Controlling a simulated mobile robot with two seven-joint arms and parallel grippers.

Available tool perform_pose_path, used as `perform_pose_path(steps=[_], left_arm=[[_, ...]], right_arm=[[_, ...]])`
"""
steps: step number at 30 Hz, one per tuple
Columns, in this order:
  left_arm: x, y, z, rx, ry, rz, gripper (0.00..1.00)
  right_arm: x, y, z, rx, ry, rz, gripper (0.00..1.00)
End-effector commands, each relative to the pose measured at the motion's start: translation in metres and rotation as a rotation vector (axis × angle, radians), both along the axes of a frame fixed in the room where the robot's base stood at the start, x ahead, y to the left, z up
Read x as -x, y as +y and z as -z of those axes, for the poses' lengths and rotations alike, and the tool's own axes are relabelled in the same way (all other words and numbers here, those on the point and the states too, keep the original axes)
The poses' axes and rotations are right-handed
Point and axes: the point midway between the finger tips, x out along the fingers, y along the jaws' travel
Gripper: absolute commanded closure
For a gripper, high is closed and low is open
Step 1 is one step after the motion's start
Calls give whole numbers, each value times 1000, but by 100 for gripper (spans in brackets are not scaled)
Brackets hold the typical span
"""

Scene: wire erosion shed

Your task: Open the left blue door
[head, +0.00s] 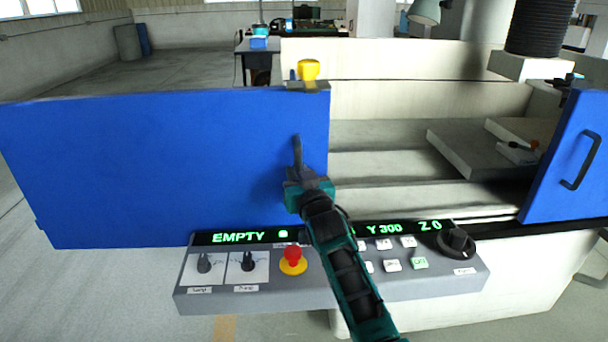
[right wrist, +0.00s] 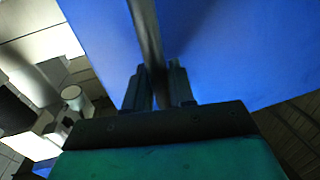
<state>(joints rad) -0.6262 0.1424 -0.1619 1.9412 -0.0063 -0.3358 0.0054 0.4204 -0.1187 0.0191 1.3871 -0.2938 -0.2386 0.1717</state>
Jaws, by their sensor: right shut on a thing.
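The left blue door (head: 150,165) is a large flat panel on the left of the head view. A wide gap lies between it and the right blue door (head: 570,165), showing the pale inside of the machine. The left door's dark bar handle (head: 297,150) is near its right edge. My right gripper (head: 301,180) is at this handle. In the right wrist view, its two dark fingers (right wrist: 160,88) are shut on the handle bar (right wrist: 147,35), with blue door behind. The lower part of the handle is hidden by the gripper. My left gripper is not in view.
A grey control panel (head: 215,297) with knobs, buttons, a red stop button (head: 292,255) and a green display sits below the doors, partly behind my right arm. A yellow knob (head: 308,70) stands at the left door's top right corner. Grey blocks (head: 470,150) lie inside the machine.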

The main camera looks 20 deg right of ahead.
Motion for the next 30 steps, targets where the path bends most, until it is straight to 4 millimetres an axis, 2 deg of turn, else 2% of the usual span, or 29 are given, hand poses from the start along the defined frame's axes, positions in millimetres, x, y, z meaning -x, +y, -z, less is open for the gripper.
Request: perform_pose_path(steps=[19, 20, 21, 24, 30], left_arm=[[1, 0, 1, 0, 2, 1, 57], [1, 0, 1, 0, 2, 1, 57], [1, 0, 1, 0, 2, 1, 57], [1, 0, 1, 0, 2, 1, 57], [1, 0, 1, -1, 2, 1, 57]], right_arm=[[-1, 4, 2, 0, 4, 0, 100], [-1, 4, 2, 0, 4, 0, 73], [-1, 4, 2, 0, 3, 0, 70], [-1, 4, 1, 0, 3, 1, 60], [-1, 3, 1, 0, 1, 1, 60]])
